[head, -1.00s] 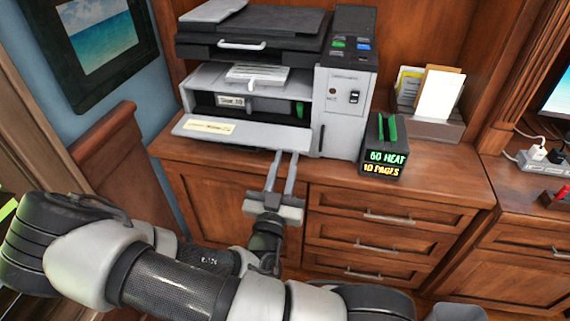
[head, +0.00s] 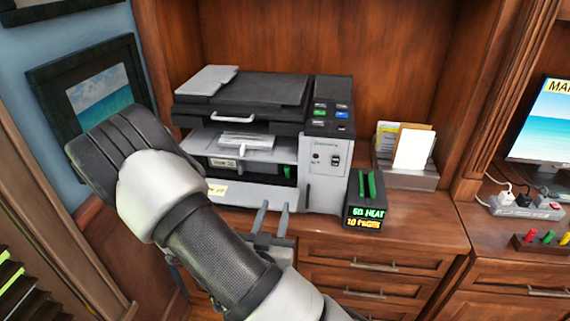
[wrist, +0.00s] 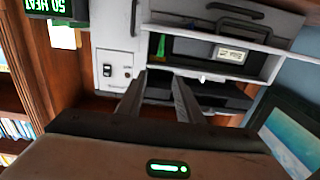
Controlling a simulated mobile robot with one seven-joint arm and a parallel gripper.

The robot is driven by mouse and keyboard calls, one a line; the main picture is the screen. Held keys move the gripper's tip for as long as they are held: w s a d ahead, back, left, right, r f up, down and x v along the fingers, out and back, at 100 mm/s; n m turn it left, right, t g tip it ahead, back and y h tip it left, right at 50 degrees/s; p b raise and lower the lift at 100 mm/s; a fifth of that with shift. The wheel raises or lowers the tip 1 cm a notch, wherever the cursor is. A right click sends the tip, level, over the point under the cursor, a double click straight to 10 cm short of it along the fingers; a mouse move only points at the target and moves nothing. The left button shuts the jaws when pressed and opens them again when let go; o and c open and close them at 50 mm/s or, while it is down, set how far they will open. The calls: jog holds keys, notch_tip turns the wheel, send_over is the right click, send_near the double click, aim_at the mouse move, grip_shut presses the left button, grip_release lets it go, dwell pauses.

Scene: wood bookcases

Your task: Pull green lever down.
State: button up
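The green lever (head: 288,172) is a small green tab inside the open front of the grey and black printer (head: 325,175), at the right of the opening. It also shows in the wrist view (wrist: 160,46), where the picture is upside down. My gripper (head: 273,207) is in front of the printer, below and left of the lever in the head view. Its two fingers are apart with nothing between them. In the wrist view the fingers (wrist: 157,80) point toward the printer, and the lever lies past their tips. They do not appear to touch it.
The printer's lowered front flap (head: 220,190) sticks out, partly hidden by my arm. A black box with green strips and a lit display (head: 366,205) stands right of the printer. A paper holder (head: 408,170) is behind it. Drawers (head: 375,265) lie below the counter.

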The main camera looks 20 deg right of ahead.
aim_at(286, 169)
jog(key=x, duration=1.7)
jog(key=shift+d+f, duration=0.1)
grip_shut()
jog(key=shift+f, duration=0.15)
